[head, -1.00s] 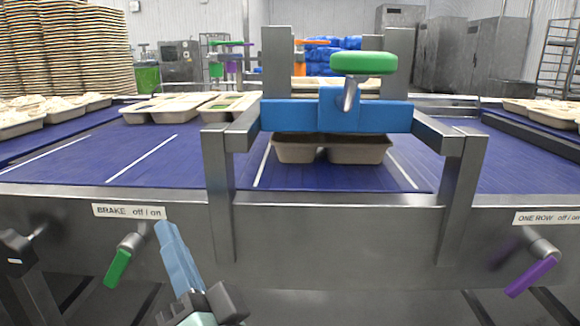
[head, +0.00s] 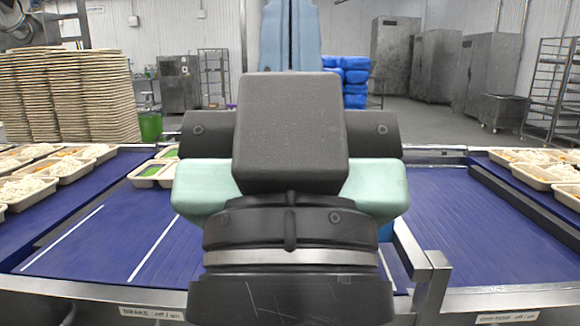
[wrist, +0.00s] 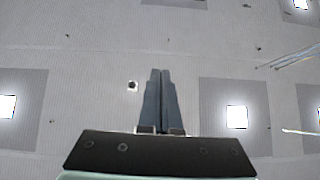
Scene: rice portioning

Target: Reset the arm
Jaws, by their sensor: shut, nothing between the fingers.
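My gripper (head: 290,12) is raised upright close in front of the head camera, its blue-grey fingers pointing up past the top edge. In the wrist view my gripper (wrist: 160,74) has its two fingers together with nothing between them. Behind the fingers that view shows only the ceiling and its lights. My arm's wrist hides the middle of the blue conveyor (head: 110,235) and most of the frame that stands across it.
Trays of rice (head: 62,168) sit on the left belt, and more trays (head: 535,172) sit on the right belt. A tall stack of trays (head: 80,97) stands at the back left. A grey post (head: 432,275) shows right of my arm. The BRAKE label (head: 152,313) is at the lower edge.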

